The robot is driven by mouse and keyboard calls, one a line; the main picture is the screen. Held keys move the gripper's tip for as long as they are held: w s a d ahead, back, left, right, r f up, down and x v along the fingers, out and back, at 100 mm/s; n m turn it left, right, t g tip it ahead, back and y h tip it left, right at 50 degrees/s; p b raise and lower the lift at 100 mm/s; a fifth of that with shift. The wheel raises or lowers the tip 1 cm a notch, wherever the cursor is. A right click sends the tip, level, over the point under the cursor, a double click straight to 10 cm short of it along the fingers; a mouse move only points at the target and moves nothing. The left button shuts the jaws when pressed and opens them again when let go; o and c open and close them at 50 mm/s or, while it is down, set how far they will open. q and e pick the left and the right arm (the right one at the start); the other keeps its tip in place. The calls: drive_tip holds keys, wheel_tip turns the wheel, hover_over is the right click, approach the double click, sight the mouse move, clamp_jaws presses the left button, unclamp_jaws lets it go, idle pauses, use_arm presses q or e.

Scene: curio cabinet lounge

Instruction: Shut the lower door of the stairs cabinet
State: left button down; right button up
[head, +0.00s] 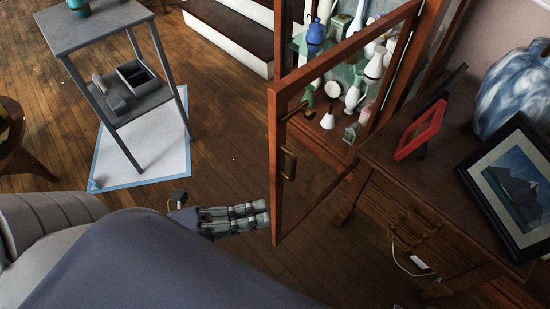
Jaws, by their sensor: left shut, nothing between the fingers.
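The wooden-framed glass door (278,195) of the curio cabinet (280,40) stands open, swung out towards me, with a brass handle (288,163) on its near upright. The cabinet stands beside the stairs (235,32). My left gripper (266,213) is shut and empty, just left of the lower part of the door's free edge. I cannot tell whether its fingertips touch the frame. My right gripper is not in view.
Figurines and vases, including a blue jar (315,36), fill the cabinet. A wooden dresser (410,180) right of the door bears a red frame (420,130), a framed picture (515,185) and a blue-white vase (515,90). A grey stand (140,110) is at left.

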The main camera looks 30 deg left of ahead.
use_arm(q)
drive_tip(key=w+d, duration=0.3)
drive_tip(key=w, duration=0.5)
drive_tip(key=shift+d+b, duration=0.15)
drive_tip(key=shift+b, duration=0.2)
drive_tip(key=shift+w, duration=0.1)
